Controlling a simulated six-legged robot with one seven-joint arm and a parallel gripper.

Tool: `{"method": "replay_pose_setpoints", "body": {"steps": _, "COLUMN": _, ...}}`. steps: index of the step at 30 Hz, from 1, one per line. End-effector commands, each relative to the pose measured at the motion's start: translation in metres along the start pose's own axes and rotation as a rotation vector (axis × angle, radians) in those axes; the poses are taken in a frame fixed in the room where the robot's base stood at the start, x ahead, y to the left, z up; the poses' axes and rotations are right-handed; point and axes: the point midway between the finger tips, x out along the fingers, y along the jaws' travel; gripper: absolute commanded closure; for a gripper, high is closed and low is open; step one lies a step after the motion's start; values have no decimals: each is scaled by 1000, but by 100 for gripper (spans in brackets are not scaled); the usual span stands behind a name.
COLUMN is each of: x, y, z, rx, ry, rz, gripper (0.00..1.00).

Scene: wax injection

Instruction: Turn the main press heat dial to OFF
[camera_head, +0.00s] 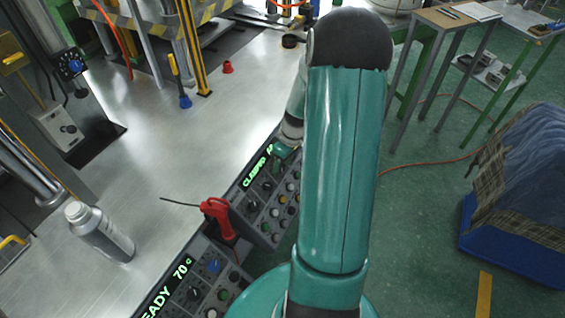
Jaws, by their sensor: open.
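A control panel (180,308) at the bottom has a green display ending in "EADY 70 c". It bears a blue knob (213,266), a dark dial (194,293) and a green button (223,294). A second panel (240,190) further up has a partly hidden green display and several small knobs and buttons. No label naming the main press heat dial is readable, and I cannot tell any dial's setting. My teal arm covers the centre.
A red-handled tool (217,214) with a thin rod stands between the panels. A grey metal bottle (98,232) stands on the steel worktop (150,180). Press columns rise at the back. A blue bin (515,248) with cloth is at right; green floor lies between.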

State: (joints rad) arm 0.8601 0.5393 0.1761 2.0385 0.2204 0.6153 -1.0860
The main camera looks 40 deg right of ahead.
Motion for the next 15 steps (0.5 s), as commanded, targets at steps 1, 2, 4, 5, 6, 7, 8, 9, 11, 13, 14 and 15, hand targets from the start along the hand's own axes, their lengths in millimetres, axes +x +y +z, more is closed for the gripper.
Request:
{"method": "replay_pose_setpoints", "body": {"steps": 1, "x": -4, "y": 1, "z": 0, "rx": 0, "ry": 1, "rz": 2, "gripper": 51}}
{"method": "replay_pose_setpoints", "body": {"steps": 2, "x": -6, "y": 1, "z": 0, "rx": 0, "ry": 2, "rz": 3, "gripper": 51}}
{"method": "replay_pose_setpoints", "body": {"steps": 4, "x": -16, "y": 1, "z": 0, "rx": 0, "ry": 2, "rz": 4, "gripper": 51}}
{"method": "replay_pose_setpoints", "body": {"steps": 5, "x": -21, "y": 1, "z": 0, "rx": 0, "ry": 2, "rz": 4, "gripper": 51}}
{"method": "replay_pose_setpoints", "body": {"steps": 6, "x": -28, "y": 1, "z": 0, "rx": 0, "ry": 2, "rz": 5, "gripper": 51}}
{"method": "replay_pose_setpoints", "body": {"steps": 7, "x": -35, "y": 1, "z": 0, "rx": 0, "ry": 3, "rz": 5, "gripper": 51}}
{"method": "replay_pose_setpoints", "body": {"steps": 8, "x": -41, "y": 1, "z": 0, "rx": 0, "ry": 3, "rz": 6, "gripper": 51}}
{"method": "replay_pose_setpoints", "body": {"steps": 9, "x": -51, "y": 1, "z": 0, "rx": 0, "ry": 3, "rz": 6, "gripper": 51}}
{"method": "replay_pose_setpoints", "body": {"steps": 11, "x": -64, "y": 1, "z": 0, "rx": 1, "ry": 3, "rz": 6, "gripper": 51}}
{"method": "replay_pose_setpoints", "body": {"steps": 13, "x": -80, "y": 1, "z": 0, "rx": 0, "ry": 3, "rz": 7, "gripper": 51}}
{"method": "replay_pose_setpoints", "body": {"steps": 14, "x": -87, "y": 1, "z": 0, "rx": 0, "ry": 3, "rz": 6, "gripper": 51}}
{"method": "replay_pose_setpoints", "body": {"steps": 15, "x": -95, "y": 1, "z": 0, "rx": 0, "ry": 3, "rz": 6, "gripper": 51}}
